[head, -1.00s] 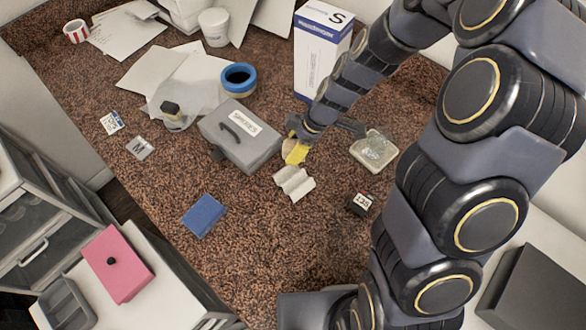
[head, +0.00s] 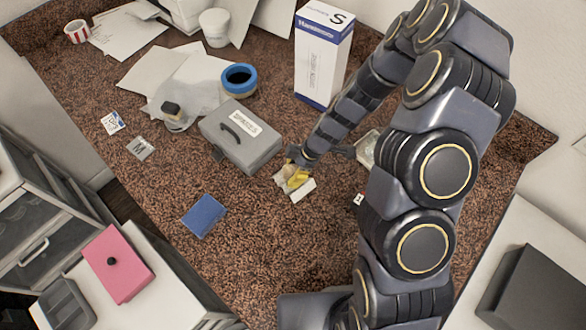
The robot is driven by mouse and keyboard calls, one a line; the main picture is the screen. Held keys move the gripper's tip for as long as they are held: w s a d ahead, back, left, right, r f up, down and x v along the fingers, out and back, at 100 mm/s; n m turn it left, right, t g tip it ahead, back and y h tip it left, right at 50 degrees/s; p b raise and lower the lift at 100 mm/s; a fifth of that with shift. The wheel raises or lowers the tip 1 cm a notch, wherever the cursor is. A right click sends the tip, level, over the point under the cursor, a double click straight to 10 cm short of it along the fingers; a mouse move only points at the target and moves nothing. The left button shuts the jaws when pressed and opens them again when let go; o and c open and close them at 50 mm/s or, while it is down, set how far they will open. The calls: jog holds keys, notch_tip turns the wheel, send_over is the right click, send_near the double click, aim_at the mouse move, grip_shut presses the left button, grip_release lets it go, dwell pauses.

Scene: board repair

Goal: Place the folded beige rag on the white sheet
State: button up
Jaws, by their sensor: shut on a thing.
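The folded beige rag (head: 304,191) is a small, pale, creased cloth on the brown speckled counter, just in front of the grey metal box. My gripper (head: 294,177), with yellow at its fingertips, is down on the rag and shut on it. The fingers hide the rag's middle; pale parts show on both sides. I cannot tell whether the rag is clear of the counter. White sheets (head: 142,73) lie overlapping behind and left of the grey box. Other white paper (head: 128,37) lies at the far left.
The grey box (head: 262,150) stands close behind my gripper. A clear bottle (head: 172,117) and blue-rimmed roll (head: 238,78) are by the sheets. A tall white-and-blue carton (head: 322,55) stands behind my arm. A blue block (head: 204,215) lies front left. The counter's front middle is clear.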

jog(key=shift+f, duration=0.1)
jog(key=o, duration=0.9)
jog(key=shift+c, duration=0.2)
jog(key=v, duration=1.2)
jog(key=s+d+r+m+g+h, duration=0.1)
jog(key=s+r+m+h, duration=0.1)
jog(key=s+r+m, duration=0.6)
jog(key=s+d+r+m+h, duration=0.2)
jog(key=s+r+m, duration=0.6)
jog(key=s, duration=0.5)
jog(key=shift+s+d+m+g+h, duration=0.15)
jog(key=shift+d+m+g+h, duration=0.2)
jog(key=shift+m, duration=0.65)
jog(key=shift+r, duration=0.1)
